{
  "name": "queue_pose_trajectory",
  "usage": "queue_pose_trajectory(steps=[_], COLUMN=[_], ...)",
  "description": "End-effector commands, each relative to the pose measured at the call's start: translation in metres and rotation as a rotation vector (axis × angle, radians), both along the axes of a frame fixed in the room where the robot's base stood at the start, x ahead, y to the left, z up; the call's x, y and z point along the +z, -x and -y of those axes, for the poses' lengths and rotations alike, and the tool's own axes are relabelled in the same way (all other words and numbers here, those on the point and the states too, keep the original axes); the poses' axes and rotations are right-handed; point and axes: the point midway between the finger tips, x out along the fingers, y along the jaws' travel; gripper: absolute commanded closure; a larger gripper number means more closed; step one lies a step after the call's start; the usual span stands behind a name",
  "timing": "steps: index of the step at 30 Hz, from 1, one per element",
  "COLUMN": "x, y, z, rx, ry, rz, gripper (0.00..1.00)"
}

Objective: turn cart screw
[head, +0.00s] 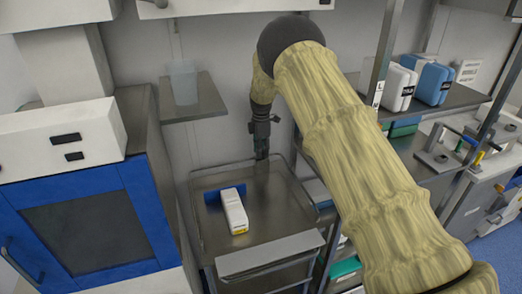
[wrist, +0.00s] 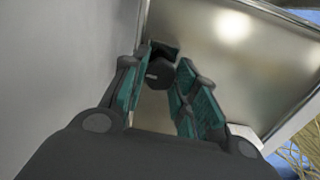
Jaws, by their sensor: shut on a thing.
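My gripper (head: 261,150) points down over the back edge of the metal cart (head: 278,205) in the head view. In the wrist view, my gripper (wrist: 162,85) has its two green-padded fingers on either side of a dark round knob, which looks like the cart screw (wrist: 160,74). The gripper is shut on this screw. The fingers hide part of its sides, and how it is turned cannot be told. In the head view the screw cannot be made out behind the fingers.
A white device (head: 234,212) and a blue block (head: 225,192) lie on the cart's tray. A small wall shelf (head: 195,112) with a clear container is at the left of the arm. A blue-doored cabinet (head: 90,225) stands left; shelving with boxes (head: 434,84) stands right.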

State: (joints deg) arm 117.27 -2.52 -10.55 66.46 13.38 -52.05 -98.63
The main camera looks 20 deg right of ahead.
Motion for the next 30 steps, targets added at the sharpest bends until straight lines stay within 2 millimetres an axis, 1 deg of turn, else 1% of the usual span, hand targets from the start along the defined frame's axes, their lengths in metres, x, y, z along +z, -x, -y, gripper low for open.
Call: queue_pose_trajectory(steps=[8, 30], x=[-0.0022, -0.0009], y=[0.0003, 0.0003], z=[0.0006, 0.0004], rx=[-0.205, -0.907], ry=[-0.001, -0.001], rz=[0.000, 0.000], gripper=[0.95, 0.95])
